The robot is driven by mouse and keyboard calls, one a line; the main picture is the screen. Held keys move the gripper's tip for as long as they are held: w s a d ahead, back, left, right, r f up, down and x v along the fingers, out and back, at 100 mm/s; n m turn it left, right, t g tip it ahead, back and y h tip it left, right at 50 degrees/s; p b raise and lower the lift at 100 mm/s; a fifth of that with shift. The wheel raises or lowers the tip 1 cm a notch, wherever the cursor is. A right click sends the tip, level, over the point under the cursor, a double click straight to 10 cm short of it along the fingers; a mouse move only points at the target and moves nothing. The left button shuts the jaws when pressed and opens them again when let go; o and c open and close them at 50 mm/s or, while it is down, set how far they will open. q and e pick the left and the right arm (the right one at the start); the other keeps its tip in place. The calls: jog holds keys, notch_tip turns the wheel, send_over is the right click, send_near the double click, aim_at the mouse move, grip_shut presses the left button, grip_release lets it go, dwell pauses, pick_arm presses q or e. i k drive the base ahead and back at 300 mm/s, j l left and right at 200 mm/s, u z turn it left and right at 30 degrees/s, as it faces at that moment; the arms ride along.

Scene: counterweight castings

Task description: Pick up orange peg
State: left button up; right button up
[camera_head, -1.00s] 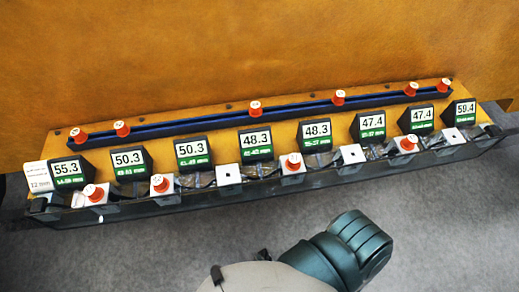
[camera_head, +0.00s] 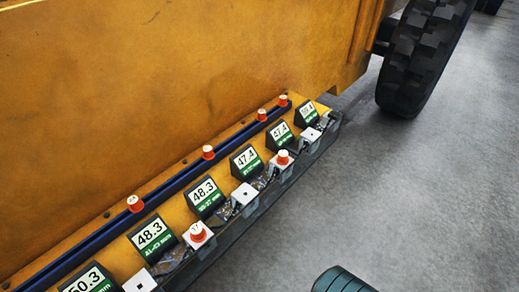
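Several orange pegs with white numbered tops show. Four-like standing ones line the dark blue rail (camera_head: 170,191): one peg (camera_head: 134,203) at the left, another peg (camera_head: 208,152) near the middle, then a peg (camera_head: 261,114) and a peg (camera_head: 283,100) close together at the far end. Two more stand in white blocks along the front: a near peg (camera_head: 198,232) and a farther peg (camera_head: 283,157). Neither gripper shows. Only a dark teal part of my own arm shows at the bottom edge, apart from the pegs.
An orange wall (camera_head: 120,90) rises behind. A large black wheel (camera_head: 426,55) is at upper right. Grey floor (camera_head: 400,200) is open at right.

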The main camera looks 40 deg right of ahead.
aim_at(209, 154)
jog(key=z, duration=0.95)
jog(key=l+u, duration=0.4)
jog(key=l, duration=0.8)
jog(key=i, duration=0.05)
